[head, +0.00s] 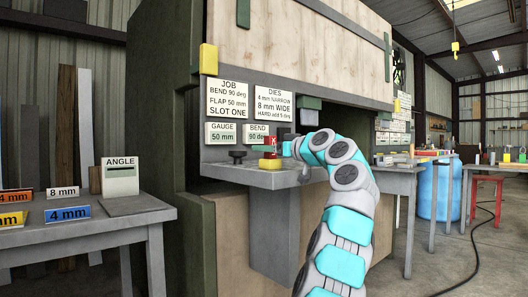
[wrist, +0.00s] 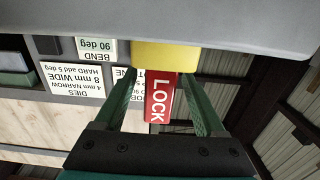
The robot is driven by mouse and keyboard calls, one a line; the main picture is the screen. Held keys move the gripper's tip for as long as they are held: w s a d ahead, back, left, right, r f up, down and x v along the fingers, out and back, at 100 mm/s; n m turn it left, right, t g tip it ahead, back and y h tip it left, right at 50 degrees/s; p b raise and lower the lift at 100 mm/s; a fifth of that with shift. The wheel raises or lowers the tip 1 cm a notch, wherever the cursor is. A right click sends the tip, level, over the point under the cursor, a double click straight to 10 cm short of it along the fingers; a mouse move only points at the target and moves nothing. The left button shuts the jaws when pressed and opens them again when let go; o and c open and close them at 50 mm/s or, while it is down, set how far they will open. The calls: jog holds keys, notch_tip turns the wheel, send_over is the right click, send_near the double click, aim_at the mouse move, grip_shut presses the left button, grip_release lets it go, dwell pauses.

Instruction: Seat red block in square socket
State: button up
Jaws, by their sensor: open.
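The red block (wrist: 158,98), lettered LOCK, stands between the spread fingers of my gripper (wrist: 161,78) in the wrist view. Its far end meets the yellow base (wrist: 165,57). The block is closer to the left finger, with a wider gap on the right. In the head view the red block (head: 271,141) shows above the yellow base (head: 269,164) on the grey shelf, beside my gripper (head: 286,149). The square socket's opening is not visible, and I cannot tell how deep the block sits.
The grey shelf (head: 235,176) projects from the big machine, with a dark knob (head: 237,156) left of the yellow base. Signs hang on the panel behind. A table with the ANGLE box (head: 120,176) and labelled blocks stands left. Another bench (head: 396,180) stands right.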

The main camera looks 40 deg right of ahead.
jog(key=s, duration=0.3)
jog(key=s+b, duration=0.1)
jog(key=s, duration=0.1)
jog(key=shift+s+d, duration=0.25)
jog(key=shift+s, duration=0.1)
